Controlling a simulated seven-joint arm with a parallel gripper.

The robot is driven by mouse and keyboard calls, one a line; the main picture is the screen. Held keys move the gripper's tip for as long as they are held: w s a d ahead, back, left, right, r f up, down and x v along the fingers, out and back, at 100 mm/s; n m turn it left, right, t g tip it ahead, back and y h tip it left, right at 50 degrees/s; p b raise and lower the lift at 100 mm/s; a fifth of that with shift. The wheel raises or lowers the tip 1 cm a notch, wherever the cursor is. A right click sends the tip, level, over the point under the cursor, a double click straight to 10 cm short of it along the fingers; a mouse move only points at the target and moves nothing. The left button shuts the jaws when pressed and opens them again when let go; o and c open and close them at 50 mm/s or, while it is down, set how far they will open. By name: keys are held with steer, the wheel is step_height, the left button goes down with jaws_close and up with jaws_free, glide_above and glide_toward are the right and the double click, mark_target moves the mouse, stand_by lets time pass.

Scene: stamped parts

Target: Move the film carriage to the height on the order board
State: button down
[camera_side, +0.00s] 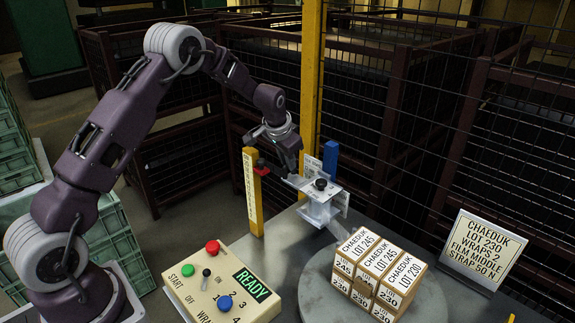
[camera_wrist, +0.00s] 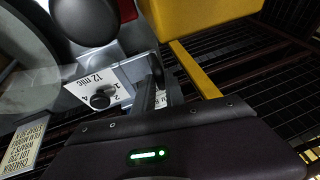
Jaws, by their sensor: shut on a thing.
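The film carriage (camera_side: 322,203) is a pale grey bracket with a black knob on top, beside a blue post. In the wrist view its plate (camera_wrist: 125,80) reads "12 mic" and carries a black numbered dial. My gripper (camera_side: 296,174) is shut at the carriage's left end; its fingers partly hide the grip. The order board (camera_side: 484,249) at the right reads "CHAEDUK LOT 230, WRAPS 2, FILM MIDDLE, STRAP 50 N". A yellow scale post (camera_side: 252,192) with a red and black pointer (camera_side: 262,167) stands just left of the carriage; its marks are too small to read.
Boxes (camera_side: 375,272) marked LOT 245 and LOT 230 stand on a round turntable (camera_side: 322,302) in front of the carriage. A control box (camera_side: 222,285) with a lit READY display is at front left. A tall yellow post (camera_side: 311,75) and mesh fence rise behind.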

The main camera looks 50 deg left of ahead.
steer(key=c, duration=1.4)
jaws_free()
steer(key=v, duration=0.7)
steer(key=shift+a, duration=0.1)
steer(key=s+d+r+h, duration=0.1)
steer(key=s+d+r, duration=0.3)
steer(key=s+r, duration=0.3)
steer(key=s+d+r, duration=0.4)
steer(key=s+r, duration=0.2)
steer(key=s, duration=0.2)
steer(key=s+d, duration=0.3)
steer(key=s, duration=0.8)
steer(key=s+d+t+h, duration=0.1)
steer(key=s+d, duration=0.2)
steer(key=s, duration=0.9)
steer(key=shift+s+d+f+n, duration=0.25)
steer(key=shift+s+d+n, duration=0.05)
